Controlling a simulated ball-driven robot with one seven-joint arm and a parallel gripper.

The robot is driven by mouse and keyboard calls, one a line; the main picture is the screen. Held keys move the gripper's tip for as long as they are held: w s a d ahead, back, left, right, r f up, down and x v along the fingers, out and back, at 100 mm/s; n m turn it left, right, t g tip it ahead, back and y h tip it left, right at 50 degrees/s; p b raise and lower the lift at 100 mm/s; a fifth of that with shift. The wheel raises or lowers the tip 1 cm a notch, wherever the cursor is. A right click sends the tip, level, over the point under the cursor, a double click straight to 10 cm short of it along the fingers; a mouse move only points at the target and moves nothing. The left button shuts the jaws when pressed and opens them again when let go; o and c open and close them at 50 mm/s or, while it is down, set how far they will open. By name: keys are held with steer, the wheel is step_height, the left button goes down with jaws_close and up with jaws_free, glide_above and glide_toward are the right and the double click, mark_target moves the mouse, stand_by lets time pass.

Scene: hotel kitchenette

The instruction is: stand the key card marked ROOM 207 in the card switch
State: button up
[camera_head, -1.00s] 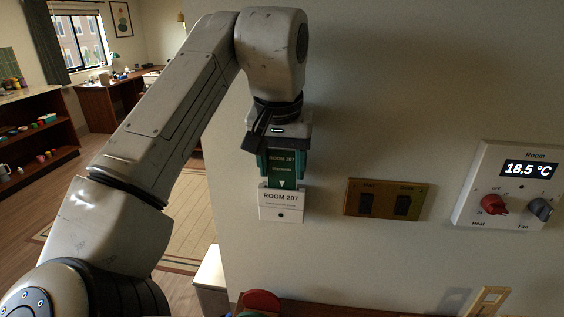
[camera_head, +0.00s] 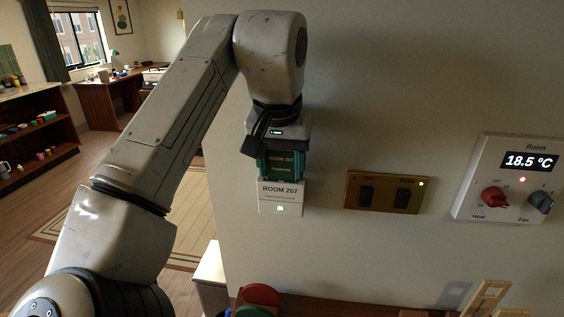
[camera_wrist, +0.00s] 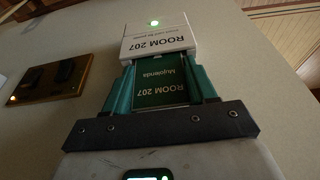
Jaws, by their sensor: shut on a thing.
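The green key card (camera_head: 281,163) marked ROOM 207 stands upright with its lower end in the white card switch (camera_head: 280,194), also marked ROOM 207, on the wall. The switch's small lamp glows green. My gripper (camera_head: 281,176) is shut on the card from above, its fingertips close to the top of the switch. In the wrist view the card (camera_wrist: 160,83) lies between my gripper's two teal fingers (camera_wrist: 162,85), its far end hidden inside the card switch (camera_wrist: 158,42).
To the right on the wall are a brass switch plate (camera_head: 384,193) with a lit lamp and a white thermostat (camera_head: 508,180) reading 18.5 °C. Below are a red round object (camera_head: 261,294) and a wooden stand (camera_head: 489,298). The wall around the switch is clear.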

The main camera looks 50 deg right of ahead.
steer(key=o, duration=1)
steer(key=shift+f, duration=0.65)
steer(key=shift+o, duration=0.5)
steer(key=v, duration=1.2)
steer(key=shift+w+d, duration=0.2)
steer(key=shift+r, duration=0.1)
